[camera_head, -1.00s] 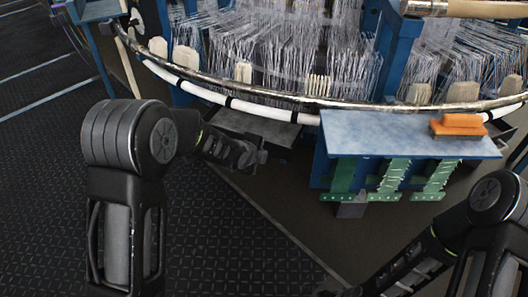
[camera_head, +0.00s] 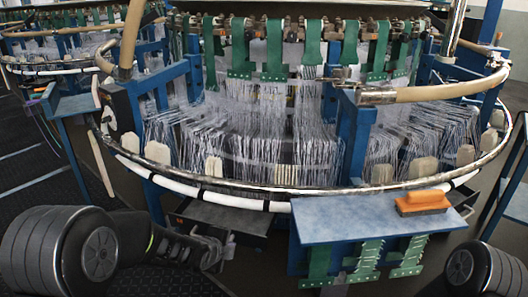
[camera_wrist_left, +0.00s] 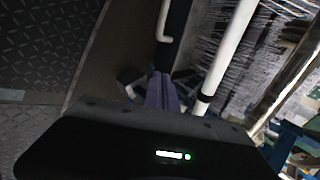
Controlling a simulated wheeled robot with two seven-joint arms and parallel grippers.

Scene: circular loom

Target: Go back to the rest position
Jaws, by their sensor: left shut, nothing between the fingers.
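My left gripper (camera_head: 222,246) is in the head view, low at the left, in front of the loom's lower rim. It is shut and empty, and apart from the loom as far as I can tell. In the left wrist view its shut fingers (camera_wrist_left: 163,92) point toward the floor and the loom's white tube (camera_wrist_left: 222,60). Of my right arm only a rounded joint shows at the lower right of the head view; its gripper is out of the picture.
The circular loom (camera_head: 180,182) fills the middle, with a curved metal rim and many threads. A blue-grey shelf (camera_head: 350,222) juts out in front and bears an orange-topped brush (camera_head: 422,201). Green notched strips (camera_head: 366,262) hang below it. Dark floor (camera_head: 30,165) is clear at the left.

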